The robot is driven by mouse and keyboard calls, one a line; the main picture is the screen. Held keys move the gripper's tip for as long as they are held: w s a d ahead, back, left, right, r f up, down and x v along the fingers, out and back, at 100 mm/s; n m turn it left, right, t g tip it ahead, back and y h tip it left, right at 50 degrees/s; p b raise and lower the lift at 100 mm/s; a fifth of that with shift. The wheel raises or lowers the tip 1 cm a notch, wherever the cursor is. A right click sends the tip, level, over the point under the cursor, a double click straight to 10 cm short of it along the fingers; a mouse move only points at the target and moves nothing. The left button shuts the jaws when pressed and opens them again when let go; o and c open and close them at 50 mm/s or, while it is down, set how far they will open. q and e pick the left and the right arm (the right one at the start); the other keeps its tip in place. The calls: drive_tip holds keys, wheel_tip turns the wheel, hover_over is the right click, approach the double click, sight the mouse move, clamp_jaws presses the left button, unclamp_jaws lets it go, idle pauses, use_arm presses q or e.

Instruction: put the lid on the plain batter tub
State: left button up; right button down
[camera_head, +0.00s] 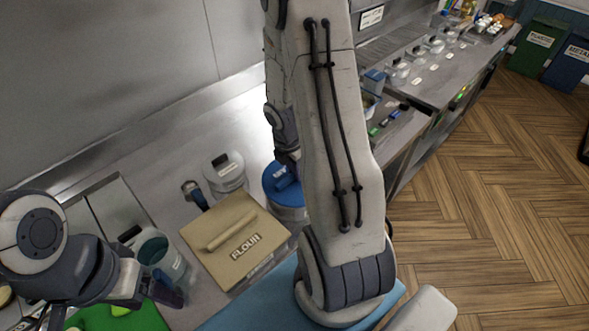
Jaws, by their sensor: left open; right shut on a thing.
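A round blue lid (270,192) lies over a pale tub (289,214), just right of the flour box. My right gripper (288,163) reaches down from above and is shut on the lid's raised grip. My arm hides the right part of lid and tub. I cannot tell whether the lid is fully seated, nor read the tub's label. An open, clear-walled tub with teal inside (154,250) stands left of the flour box. My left gripper (166,291) is open and low beside this tub, at its front.
A flour box (232,222) with a wooden lid stands between the tubs. Behind it are a clear lidded jar (225,173) and a small dark-handled item (195,194). A green board (145,318) lies at front left.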

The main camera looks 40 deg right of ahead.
drive_tip(key=shift+f, duration=0.3)
idle(0.5)
drive_tip(key=c, duration=0.7)
unclamp_jaws()
drive_tip(key=shift+c, duration=0.2)
drive_tip(key=r, duration=0.3)
drive_tip(key=a+r, duration=0.1)
drive_tip(key=r, duration=0.2)
drive_tip(key=r+p, duration=0.1)
drive_tip(key=r, duration=0.2)
drive_tip(key=shift+a, duration=0.15)
drive_tip(key=s+a+r+m+y+b, duration=0.1)
drive_tip(key=s+a+r+m+b, duration=0.15)
drive_tip(key=a, duration=0.75)
drive_tip(key=s+a+r+m+b, duration=0.15)
drive_tip(key=a+m, duration=0.25)
drive_tip(key=a, duration=0.6)
drive_tip(key=s+a+m+y+b, duration=0.1)
drive_tip(key=s+a+m+b, duration=0.1)
drive_tip(key=s+a+m, duration=0.3)
drive_tip(key=s+a, duration=0.4)
drive_tip(key=s, duration=0.3)
drive_tip(key=shift+s+a+f+y, duration=0.15)
drive_tip(key=shift+a+f+y, duration=0.1)
drive_tip(key=shift+y, duration=0.15)
